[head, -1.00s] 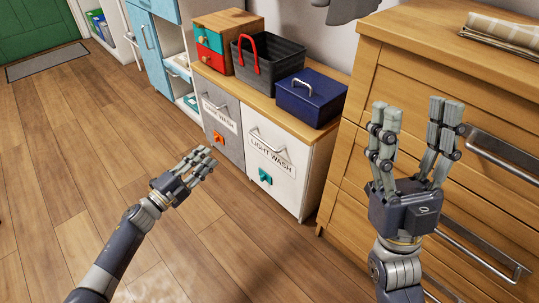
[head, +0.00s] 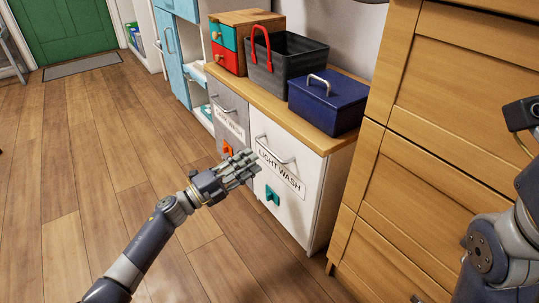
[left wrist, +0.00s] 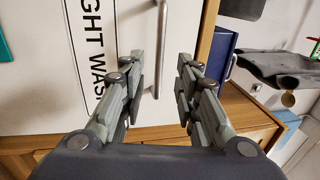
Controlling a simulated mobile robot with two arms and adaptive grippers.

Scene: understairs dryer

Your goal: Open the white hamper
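The white hamper (head: 285,205) is a front panel labelled "LIGHT WASH" with a silver bar handle (head: 272,152) near its top and a teal clip (head: 272,195) below. It appears shut. My left gripper (head: 248,167) is in front of the hamper's left side, just below and left of the handle. In the left wrist view, its two fingers are open and empty (left wrist: 160,65). The handle (left wrist: 158,35) shows beyond them, lined up with the gap; I cannot tell the exact distance. My right gripper (head: 521,114) is cut off at the right edge, its fingers out of view.
The grey "DARK WASH" hamper (head: 230,112) is to the left. On the wooden top stand a blue lidded box (head: 325,103), a dark basket (head: 280,65) and a small drawer box (head: 228,58). A wooden dresser (head: 430,130) stands at the right. The floor in front is clear.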

